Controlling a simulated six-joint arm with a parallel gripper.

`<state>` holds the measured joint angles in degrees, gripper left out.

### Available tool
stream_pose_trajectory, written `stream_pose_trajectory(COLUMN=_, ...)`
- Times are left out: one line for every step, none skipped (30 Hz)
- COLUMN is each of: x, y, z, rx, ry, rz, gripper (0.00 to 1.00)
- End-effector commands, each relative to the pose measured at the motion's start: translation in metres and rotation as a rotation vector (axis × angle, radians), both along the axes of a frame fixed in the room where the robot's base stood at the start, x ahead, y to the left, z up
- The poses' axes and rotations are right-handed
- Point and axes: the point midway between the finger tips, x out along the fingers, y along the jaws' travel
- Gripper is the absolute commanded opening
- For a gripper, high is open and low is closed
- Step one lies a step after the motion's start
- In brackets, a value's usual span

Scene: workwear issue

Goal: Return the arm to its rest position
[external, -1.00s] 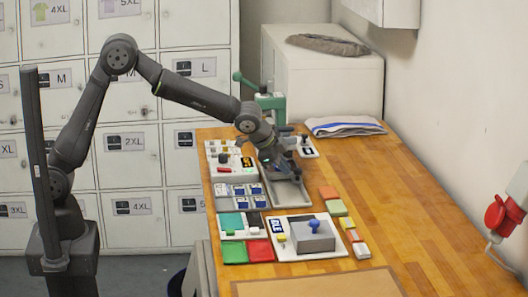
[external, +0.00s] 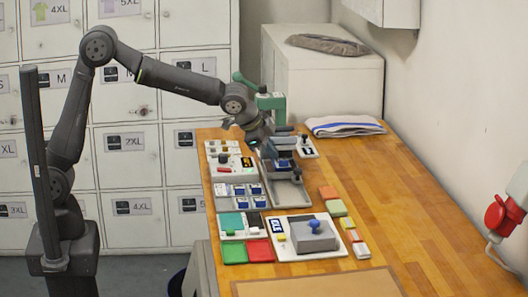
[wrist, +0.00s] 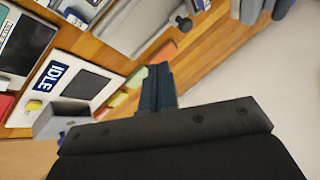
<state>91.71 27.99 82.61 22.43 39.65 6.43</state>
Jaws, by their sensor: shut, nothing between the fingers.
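My arm reaches from its base at the left over the far-left part of the wooden table. My gripper (external: 283,164) hangs above the grey tray-like fixture at the table's far left. In the wrist view the two dark fingers of my gripper (wrist: 160,72) lie together with nothing between them. The wrist view looks tilted across the table, and the fingertips are clear of the objects below.
A green press (external: 271,104) stands close behind my wrist. The white IDLE plate (wrist: 75,52) carries a grey box (external: 313,237) with a blue knob. Coloured blocks and panels lie nearby. A folded towel (external: 345,126) lies at the back. The table's right side (external: 420,210) is clear.

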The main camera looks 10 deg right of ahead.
Motion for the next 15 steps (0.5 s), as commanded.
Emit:
stream_pose_trajectory(x=0.001, y=-0.002, z=-0.004, rx=0.002, ry=-0.001, rz=0.001, gripper=0.0)
stream_pose_trajectory(x=0.002, y=-0.003, z=-0.007, rx=0.002, ry=0.0, rz=0.0, gripper=0.0)
stream_pose_trajectory(x=0.003, y=-0.006, z=-0.011, rx=0.003, ry=0.0, rz=0.001, gripper=0.0)
stream_pose_trajectory(x=0.004, y=-0.008, z=-0.014, rx=0.004, ry=0.0, rz=0.001, gripper=0.0)
stream_pose_trajectory(x=0.005, y=-0.01, z=-0.018, rx=0.004, ry=0.0, rz=0.001, gripper=0.0)
stream_pose_trajectory(x=0.007, y=-0.013, z=-0.024, rx=0.004, ry=0.0, rz=0.001, gripper=0.0)
stream_pose_trajectory(x=0.008, y=-0.016, z=-0.027, rx=0.003, ry=0.0, rz=0.001, gripper=0.0)
stream_pose_trajectory(x=0.009, y=-0.019, z=-0.032, rx=0.003, ry=0.0, rz=0.001, gripper=0.0)
stream_pose_trajectory(x=0.011, y=-0.023, z=-0.038, rx=0.004, ry=0.0, rz=0.001, gripper=0.0)
stream_pose_trajectory(x=0.012, y=-0.025, z=-0.042, rx=0.004, ry=0.0, rz=0.001, gripper=0.0)
stream_pose_trajectory(x=0.013, y=-0.028, z=-0.047, rx=0.003, ry=0.0, rz=0.001, gripper=0.0)
stream_pose_trajectory(x=0.014, y=-0.032, z=-0.052, rx=0.004, ry=0.0, rz=0.001, gripper=0.0)
stream_pose_trajectory(x=0.016, y=-0.035, z=-0.056, rx=0.003, ry=0.0, rz=0.001, gripper=0.0)
stream_pose_trajectory(x=0.017, y=-0.037, z=-0.061, rx=0.004, ry=0.0, rz=0.001, gripper=0.0)
stream_pose_trajectory(x=0.019, y=-0.041, z=-0.066, rx=0.003, ry=0.0, rz=0.001, gripper=0.0)
